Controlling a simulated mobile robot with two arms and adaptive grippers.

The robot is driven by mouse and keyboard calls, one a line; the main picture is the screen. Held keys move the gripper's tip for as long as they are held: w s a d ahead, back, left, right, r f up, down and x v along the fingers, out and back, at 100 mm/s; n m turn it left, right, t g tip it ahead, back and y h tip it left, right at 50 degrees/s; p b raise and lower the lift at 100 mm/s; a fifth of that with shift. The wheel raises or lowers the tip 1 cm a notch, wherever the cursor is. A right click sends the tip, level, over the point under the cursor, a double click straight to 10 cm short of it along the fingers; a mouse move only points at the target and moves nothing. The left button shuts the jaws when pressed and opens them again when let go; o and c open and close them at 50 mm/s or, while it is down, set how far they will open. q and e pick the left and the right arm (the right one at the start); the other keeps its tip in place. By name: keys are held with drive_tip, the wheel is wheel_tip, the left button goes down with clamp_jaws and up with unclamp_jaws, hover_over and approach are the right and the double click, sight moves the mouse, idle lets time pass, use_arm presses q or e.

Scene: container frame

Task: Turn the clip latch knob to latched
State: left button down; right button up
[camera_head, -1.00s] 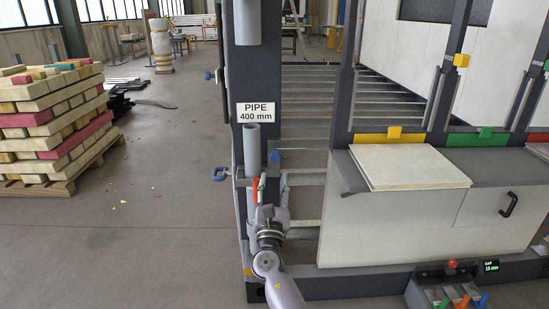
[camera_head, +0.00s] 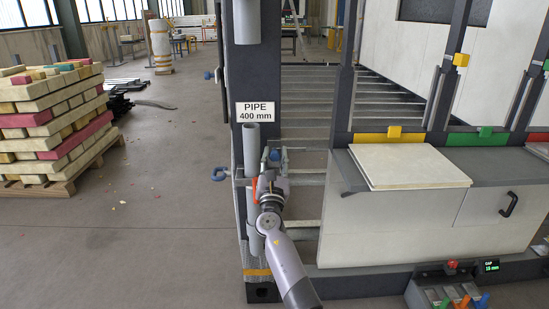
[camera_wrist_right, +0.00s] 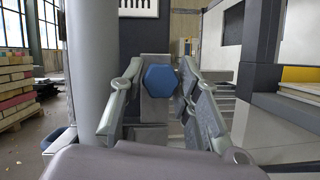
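The clip latch knob is a blue hexagonal knob (camera_wrist_right: 160,80) on a grey bracket (camera_wrist_right: 154,104) in the right wrist view. It shows small in the head view (camera_head: 274,155), just right of the grey pipe. My right gripper (camera_head: 276,153) is open in front of the knob. In the right wrist view the two fingers of the right gripper (camera_wrist_right: 160,70) stand to either side of the knob, with visible gaps. I cannot tell how far the tips reach past its face. The knob's latch state is not clear. My left gripper is out of view.
The upright grey pipe (camera_head: 252,143) stands close left of my right gripper, below the "PIPE 400 mm" sign (camera_head: 255,112). An orange part (camera_head: 255,190) is beside the gripper. A white cabinet (camera_head: 400,225) stands right.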

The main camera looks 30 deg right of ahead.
clamp_jaws()
drive_tip(key=shift+f, duration=0.1)
idle(0.5)
